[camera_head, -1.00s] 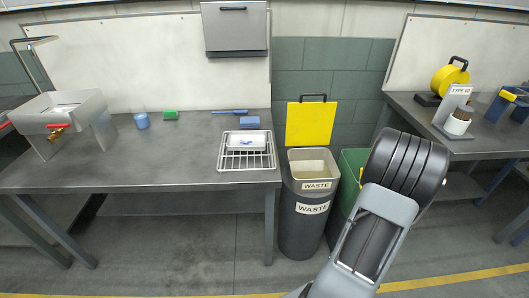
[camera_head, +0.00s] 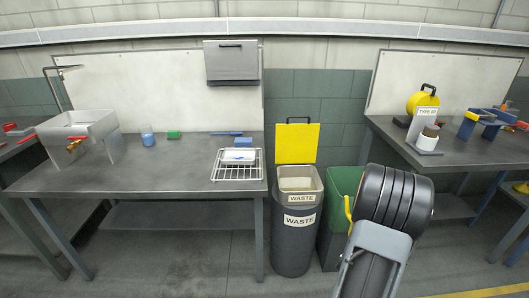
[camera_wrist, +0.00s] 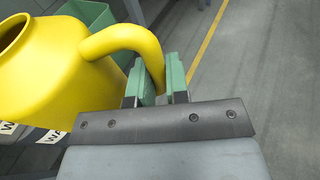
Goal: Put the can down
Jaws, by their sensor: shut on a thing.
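The yellow can (camera_wrist: 50,95) fills the left of the wrist view, with its round open mouth at the upper left. My gripper (camera_wrist: 162,78) is shut on the can's curved handle, between green finger pads. The can is held tilted in the air. In the head view my arm hides the gripper and most of the can; only a thin yellow piece (camera_head: 348,208) shows beside the arm.
A grey waste bin (camera_head: 293,240) with its yellow lid raised stands right of the left workbench (camera_head: 150,182). A green bin (camera_head: 340,185) is beside it, partly behind my arm. A wire rack (camera_head: 225,172) and small items sit on the bench. The right workbench (camera_head: 462,150) holds tools.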

